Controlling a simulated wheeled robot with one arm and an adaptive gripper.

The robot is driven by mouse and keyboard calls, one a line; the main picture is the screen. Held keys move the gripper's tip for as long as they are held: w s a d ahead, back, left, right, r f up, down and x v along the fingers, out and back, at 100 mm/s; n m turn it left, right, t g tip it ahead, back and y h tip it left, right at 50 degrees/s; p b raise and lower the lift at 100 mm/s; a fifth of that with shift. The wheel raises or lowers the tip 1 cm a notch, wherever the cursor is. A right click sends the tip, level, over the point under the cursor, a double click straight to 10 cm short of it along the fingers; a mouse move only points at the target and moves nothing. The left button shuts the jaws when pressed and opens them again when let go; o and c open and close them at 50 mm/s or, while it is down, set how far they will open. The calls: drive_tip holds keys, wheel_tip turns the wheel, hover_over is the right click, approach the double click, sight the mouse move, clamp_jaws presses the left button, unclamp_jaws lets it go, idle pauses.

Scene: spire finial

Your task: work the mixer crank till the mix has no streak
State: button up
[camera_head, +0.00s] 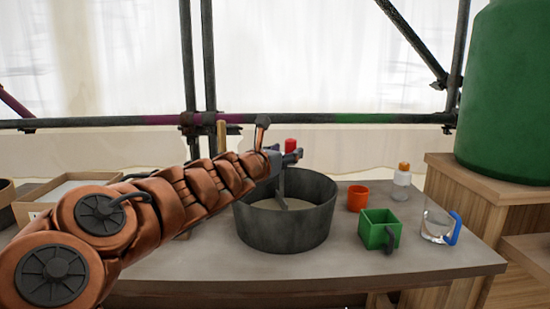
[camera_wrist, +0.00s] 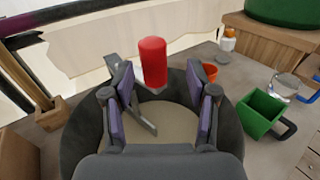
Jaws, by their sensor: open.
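The mixer is a dark grey round tub (camera_head: 285,228) on the table, with a pale beige mix (camera_wrist: 172,122) inside. No streak shows in the part of the mix that I can see. The crank has a red upright knob (camera_head: 291,145), and a grey paddle bar (camera_head: 281,190) reaches down into the tub. In the wrist view the red knob (camera_wrist: 153,62) stands ahead of and between the fingers. My gripper (camera_wrist: 155,92) is open and empty above the tub, and its body hides the near part of the tub.
Right of the tub stand an orange cup (camera_head: 358,198), a green square container (camera_head: 379,229), a clear jug with blue handle (camera_head: 438,226) and a small orange-capped bottle (camera_head: 402,182). A pale box (camera_head: 60,190) is at left. Scaffold bars (camera_head: 330,119) run behind the table.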

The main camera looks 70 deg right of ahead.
drive_tip(key=shift+v, duration=2.55)
